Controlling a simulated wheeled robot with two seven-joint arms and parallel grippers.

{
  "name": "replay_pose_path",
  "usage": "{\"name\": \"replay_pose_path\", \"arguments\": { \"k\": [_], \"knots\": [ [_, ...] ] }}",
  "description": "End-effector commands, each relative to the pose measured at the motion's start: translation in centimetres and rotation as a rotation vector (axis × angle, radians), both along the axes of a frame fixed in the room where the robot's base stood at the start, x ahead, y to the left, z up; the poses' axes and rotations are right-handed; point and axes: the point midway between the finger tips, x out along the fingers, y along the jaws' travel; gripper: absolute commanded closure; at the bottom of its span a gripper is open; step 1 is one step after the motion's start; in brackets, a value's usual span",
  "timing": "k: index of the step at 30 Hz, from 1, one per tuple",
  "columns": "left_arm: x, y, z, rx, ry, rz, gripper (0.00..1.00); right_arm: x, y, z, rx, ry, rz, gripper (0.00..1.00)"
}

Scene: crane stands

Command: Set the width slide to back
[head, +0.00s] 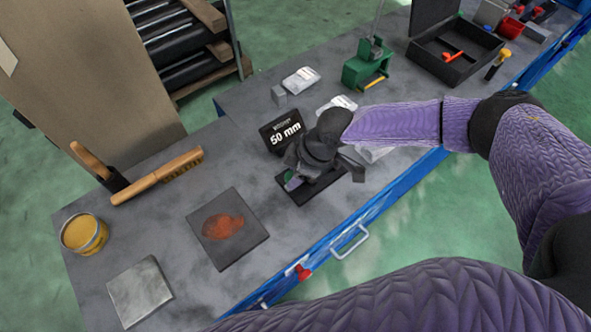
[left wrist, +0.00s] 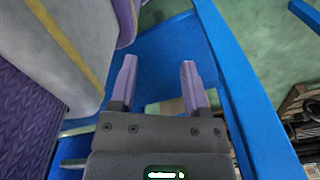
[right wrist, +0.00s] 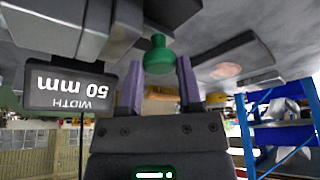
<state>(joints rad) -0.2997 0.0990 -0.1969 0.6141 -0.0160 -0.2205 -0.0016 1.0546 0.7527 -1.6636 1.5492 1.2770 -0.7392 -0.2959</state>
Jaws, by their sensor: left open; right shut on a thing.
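The width slide is a dark device on the grey bench, with a black base (head: 325,187) and a black sign (head: 282,132) reading WIDTH 50 mm. The sign shows upside down in the right wrist view (right wrist: 70,87). My right gripper (head: 292,180) reaches down over the base and hides most of the slide. In the right wrist view its fingers (right wrist: 159,72) are shut on a green knob (right wrist: 158,55), which also shows as a small green patch in the head view (head: 288,173). My left gripper (left wrist: 159,70) is open and empty, near blue metal framing.
Left of the slide lie a dark square plate with an orange patch (head: 251,214), a grey block (head: 140,290), a yellow tin (head: 84,234) and a wooden-handled brush (head: 157,176). A green fixture (head: 366,66) and an open black case (head: 425,50) stand farther back.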

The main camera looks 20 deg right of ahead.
Motion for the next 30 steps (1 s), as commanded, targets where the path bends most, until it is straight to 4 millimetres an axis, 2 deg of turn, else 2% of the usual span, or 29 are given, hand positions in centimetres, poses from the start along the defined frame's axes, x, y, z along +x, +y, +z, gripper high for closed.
{"name": "replay_pose_path", "arguments": {
  "k": [30],
  "knots": [
    [0.05, -0.84, 0.08, -0.014, -0.002, 0.004, 0.40, 0.09, 0.03, 0.13, 0.001, -0.003, -0.001, 1.00]
  ]
}}
